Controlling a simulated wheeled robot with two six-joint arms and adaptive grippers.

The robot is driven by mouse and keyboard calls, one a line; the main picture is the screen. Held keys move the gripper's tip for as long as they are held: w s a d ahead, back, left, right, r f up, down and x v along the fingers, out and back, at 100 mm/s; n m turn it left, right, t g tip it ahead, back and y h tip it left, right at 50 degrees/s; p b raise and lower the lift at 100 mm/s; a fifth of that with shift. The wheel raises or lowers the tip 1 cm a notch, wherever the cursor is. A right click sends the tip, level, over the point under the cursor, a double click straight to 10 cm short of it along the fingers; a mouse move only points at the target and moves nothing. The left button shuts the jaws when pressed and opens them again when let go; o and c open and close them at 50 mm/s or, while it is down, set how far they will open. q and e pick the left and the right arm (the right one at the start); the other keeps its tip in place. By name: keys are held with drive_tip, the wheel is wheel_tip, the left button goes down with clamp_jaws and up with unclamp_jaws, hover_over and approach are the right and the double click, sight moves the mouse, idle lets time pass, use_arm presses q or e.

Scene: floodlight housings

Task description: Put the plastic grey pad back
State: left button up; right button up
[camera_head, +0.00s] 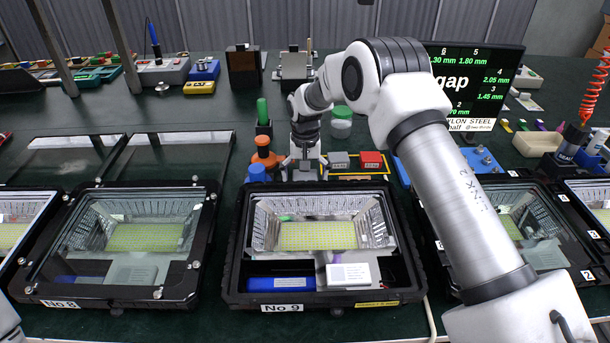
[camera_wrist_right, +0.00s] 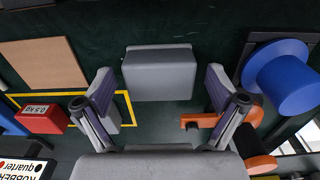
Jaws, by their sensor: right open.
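A grey block (camera_wrist_right: 158,74), which looks like the pad, lies on the dark green bench just ahead of my right gripper's fingertips (camera_wrist_right: 160,90) in the right wrist view. It sits outside the yellow outline (camera_wrist_right: 128,102), near its corner. My right gripper (camera_head: 304,165) is open and empty, pointing down over the bench behind the No 9 housing (camera_head: 232,270). A second grey block (camera_head: 339,160) stands next to a red block (camera_head: 371,160) by the yellow outline; the right wrist view shows the red one marked 0.5 kg (camera_wrist_right: 40,117). My left gripper is out of view.
Blue (camera_wrist_right: 287,84) and orange (camera_wrist_right: 255,148) knobbed tools stand close beside the gripper. A tan plate (camera_wrist_right: 44,64) lies at the wrist view's left. A screen (camera_head: 470,80) reading "gap" stands behind. The No 8 housing (camera_head: 60,290) is at the left. My right arm hides part of the bench.

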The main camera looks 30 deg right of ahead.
sight(305, 175)
drive_tip(key=shift+r, duration=0.15)
wheel_tip(305, 175, up, 12)
